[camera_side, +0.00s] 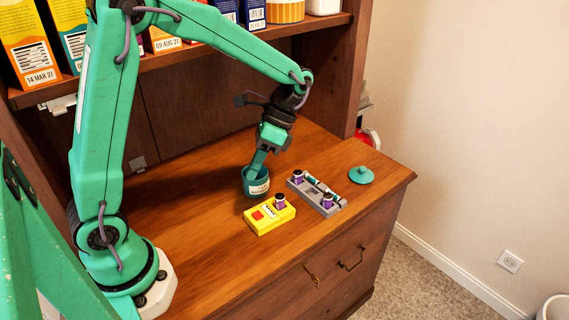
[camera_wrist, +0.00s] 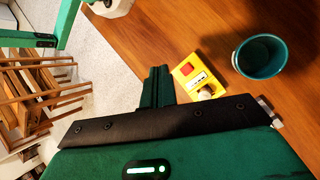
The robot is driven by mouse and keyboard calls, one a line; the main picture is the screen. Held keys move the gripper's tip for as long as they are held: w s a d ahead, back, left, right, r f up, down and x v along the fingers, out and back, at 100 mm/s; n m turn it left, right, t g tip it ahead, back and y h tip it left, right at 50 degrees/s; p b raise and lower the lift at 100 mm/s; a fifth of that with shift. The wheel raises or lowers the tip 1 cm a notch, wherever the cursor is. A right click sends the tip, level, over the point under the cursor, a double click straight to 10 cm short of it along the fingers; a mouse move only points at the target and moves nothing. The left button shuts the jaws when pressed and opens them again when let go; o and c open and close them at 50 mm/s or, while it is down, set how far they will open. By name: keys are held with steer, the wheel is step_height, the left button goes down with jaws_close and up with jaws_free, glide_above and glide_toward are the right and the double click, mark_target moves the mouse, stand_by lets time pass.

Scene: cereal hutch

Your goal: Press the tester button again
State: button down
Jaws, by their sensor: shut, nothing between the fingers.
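The yellow tester (camera_side: 268,221) lies on the wooden counter with its red button (camera_side: 258,215) at the left end. A purple-and-dark battery (camera_side: 280,201) stands upright at its other end. In the wrist view the tester (camera_wrist: 206,87) and its red button (camera_wrist: 187,69) show just right of my fingers. My gripper (camera_side: 255,170) is shut and empty, pointing down. In the side view its tips overlap the rim of the teal cup (camera_side: 257,187). In the wrist view the fingers (camera_wrist: 157,72) are apart from the cup (camera_wrist: 238,60), and no contact with the button shows.
A grey tray (camera_side: 298,190) holding several batteries lies right of the tester. A teal lid (camera_side: 361,175) lies near the counter's right edge. The shelf (camera_side: 200,55) with cereal boxes runs above the back. The counter front (camera_side: 225,270) is clear.

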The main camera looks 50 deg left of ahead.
mark_target(261, 213)
steer(key=shift+w+f+g, duration=0.25)
steer(key=shift+f+g, duration=0.15)
steer(key=shift+f, duration=0.2)
steer(key=shift+f, duration=0.15)
steer(key=shift+f, duration=4.3)
steer(key=shift+d+f, duration=0.15)
steer(key=shift+f, duration=0.65)
steer(key=shift+r, duration=0.8)
steer(key=shift+r, duration=0.1)
stand_by(0.3)
steer(key=shift+r, duration=2.45)
